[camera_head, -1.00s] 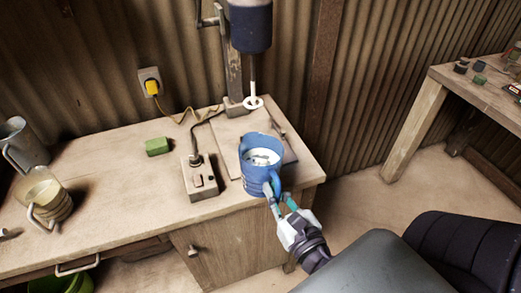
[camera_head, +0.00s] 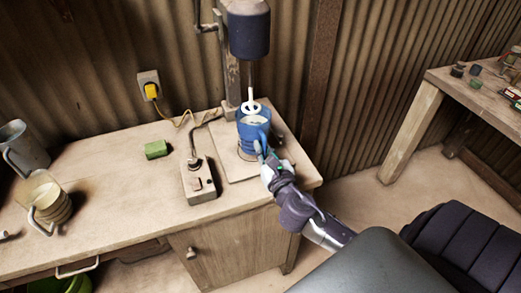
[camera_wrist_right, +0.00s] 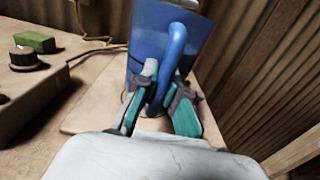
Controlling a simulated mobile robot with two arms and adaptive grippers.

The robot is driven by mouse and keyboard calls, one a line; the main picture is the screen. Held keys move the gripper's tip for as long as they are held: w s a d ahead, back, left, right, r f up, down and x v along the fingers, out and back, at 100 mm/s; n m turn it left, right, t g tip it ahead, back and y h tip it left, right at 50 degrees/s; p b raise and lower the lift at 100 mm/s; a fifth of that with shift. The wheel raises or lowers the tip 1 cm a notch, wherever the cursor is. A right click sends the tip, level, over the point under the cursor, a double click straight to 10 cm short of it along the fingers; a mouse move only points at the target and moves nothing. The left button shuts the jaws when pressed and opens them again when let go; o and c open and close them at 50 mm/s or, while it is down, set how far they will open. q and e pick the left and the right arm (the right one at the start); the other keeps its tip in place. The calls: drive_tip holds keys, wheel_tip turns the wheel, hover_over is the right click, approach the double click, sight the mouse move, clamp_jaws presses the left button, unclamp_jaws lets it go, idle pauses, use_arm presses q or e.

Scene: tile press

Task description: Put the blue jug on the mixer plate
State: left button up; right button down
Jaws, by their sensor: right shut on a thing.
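The blue jug (camera_head: 250,133) is upright at the mixer plate (camera_head: 230,160), under the mixer (camera_head: 248,30). The mixer's white ring-shaped whisk (camera_head: 251,107) is at the jug's mouth; I cannot tell how far inside it is. Pale contents show in the jug. My right gripper (camera_head: 266,160) is shut on the jug's handle, at the jug's near side. In the right wrist view the fingers (camera_wrist_right: 160,105) stand on both sides of the blue handle (camera_wrist_right: 172,65). Whether the jug's base touches the plate is hard to tell. My left gripper is not in view.
A control box (camera_head: 198,182) with a cable stands left of the plate. A green block (camera_head: 156,149), a glass jug (camera_head: 46,199) and a metal jug (camera_head: 22,148) are further left on the bench (camera_head: 120,190). A yellow plug (camera_head: 151,90) is in the wall socket.

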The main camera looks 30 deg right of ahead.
drive_tip(key=shift+x, duration=0.8)
wheel_tip(320, 180, down, 3)
drive_tip(key=shift+f+b, duration=0.2)
drive_tip(key=shift+b, duration=0.4)
drive_tip(key=c, duration=1.3)
unclamp_jaws()
drive_tip(key=shift+s+f, duration=0.1)
drive_tip(key=shift+s, duration=0.05)
drive_tip(key=shift+o, duration=0.3)
drive_tip(key=b+v, duration=0.2)
drive_tip(key=v, duration=1)
